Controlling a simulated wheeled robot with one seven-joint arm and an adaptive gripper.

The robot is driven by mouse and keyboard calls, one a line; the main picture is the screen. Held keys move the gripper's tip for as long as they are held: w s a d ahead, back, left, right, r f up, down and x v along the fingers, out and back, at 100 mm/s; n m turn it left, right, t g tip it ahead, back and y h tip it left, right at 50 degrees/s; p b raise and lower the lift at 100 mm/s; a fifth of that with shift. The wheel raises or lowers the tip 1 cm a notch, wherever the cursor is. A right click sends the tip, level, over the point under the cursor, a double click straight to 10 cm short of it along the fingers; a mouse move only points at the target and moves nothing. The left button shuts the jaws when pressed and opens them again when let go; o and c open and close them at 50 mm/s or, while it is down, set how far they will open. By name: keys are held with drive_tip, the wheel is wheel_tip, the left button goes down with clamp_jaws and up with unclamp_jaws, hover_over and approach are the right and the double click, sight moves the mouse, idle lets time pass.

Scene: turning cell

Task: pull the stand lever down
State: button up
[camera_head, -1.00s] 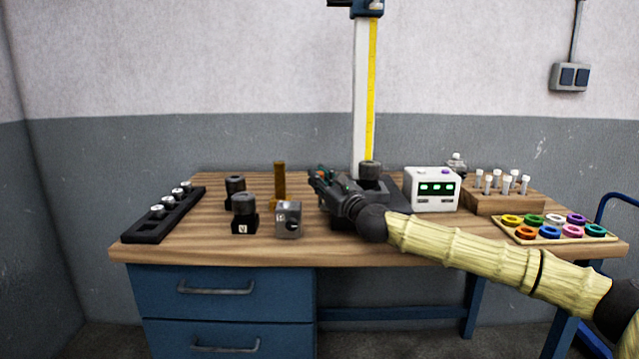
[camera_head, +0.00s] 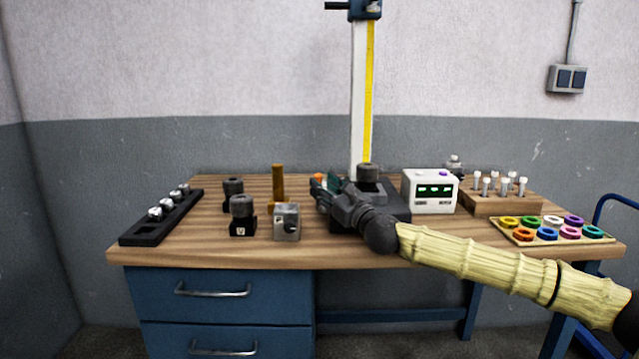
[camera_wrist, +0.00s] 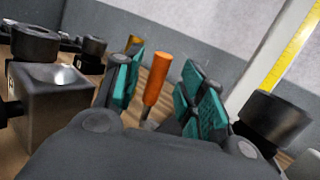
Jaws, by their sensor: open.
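A short dark lever-like bar (camera_head: 338,6) sticks out left from the head. My gripper (camera_head: 326,186) is low over the bench, left of the stand's dark base (camera_head: 395,210), well below that bar. In the wrist view its teal-padded fingers (camera_wrist: 165,88) are open and empty. An orange handle with a metal shaft (camera_wrist: 156,78) shows between them, apparently beyond the tips; contact cannot be told.
A grey metal block (camera_head: 286,223) and black knobbed blocks (camera_head: 242,215) stand left of my gripper. A dark round-topped piece (camera_head: 368,174) sits on the stand base. A white display box (camera_head: 431,191) stands to the right. The wall space above the bench left of the column is clear.

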drive_tip(key=v, duration=0.8)
drive_tip(key=shift+s+d, duration=0.15)
